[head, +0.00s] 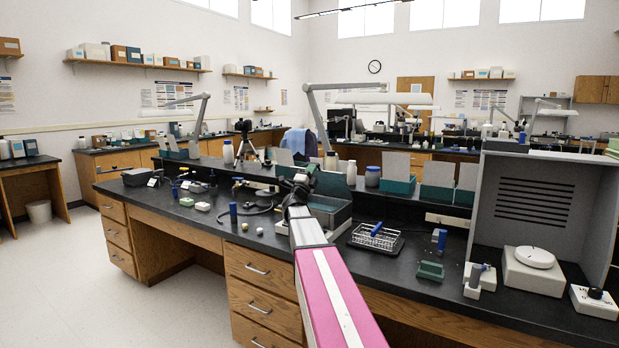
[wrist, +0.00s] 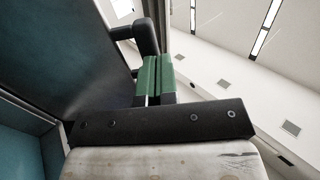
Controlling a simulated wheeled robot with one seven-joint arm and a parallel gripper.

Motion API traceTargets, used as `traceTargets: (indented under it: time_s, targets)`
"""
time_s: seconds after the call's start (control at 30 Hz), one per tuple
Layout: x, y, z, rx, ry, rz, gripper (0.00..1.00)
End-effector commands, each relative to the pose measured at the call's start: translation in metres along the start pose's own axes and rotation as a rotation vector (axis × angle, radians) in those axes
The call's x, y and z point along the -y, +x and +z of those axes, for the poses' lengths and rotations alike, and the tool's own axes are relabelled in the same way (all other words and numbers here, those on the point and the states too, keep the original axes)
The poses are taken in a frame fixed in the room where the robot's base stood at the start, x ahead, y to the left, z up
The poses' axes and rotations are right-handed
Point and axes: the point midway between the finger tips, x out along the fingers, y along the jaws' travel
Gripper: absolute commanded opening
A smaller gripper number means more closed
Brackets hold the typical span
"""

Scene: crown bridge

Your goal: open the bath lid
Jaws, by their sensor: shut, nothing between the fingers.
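The bath (head: 330,219) is a grey-green box on the black bench, partly hidden behind my arm. Its lid (head: 333,185) stands raised and tilted back along the far side, with the box open below it. In the wrist view a large dark panel, seemingly the lid (wrist: 70,60), fills the upper left, and a teal surface (wrist: 22,140) lies below it. My gripper (head: 302,178) is at the bath, in front of the raised lid. In the wrist view its green finger pads (wrist: 156,78) are together and empty, beside the panel. Whether they touch it I cannot tell.
A wire rack (head: 376,238) with a blue item stands right of the bath. A green block (head: 430,271), a grey enclosure (head: 540,200) and a white balance (head: 533,270) are further right. Small items and a cable (head: 245,213) lie left. A raised shelf with bottles runs behind.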

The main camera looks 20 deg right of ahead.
Motion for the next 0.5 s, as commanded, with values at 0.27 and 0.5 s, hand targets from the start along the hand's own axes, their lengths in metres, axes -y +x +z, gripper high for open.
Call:
traceTargets:
  time_s: [0.27, 0.5]
  targets:
    - [0.002, 0.042, 0.001, -0.001, 0.003, 0.173, 0.00]
    - [-0.002, 0.064, 0.001, 0.001, -0.001, 0.254, 0.00]
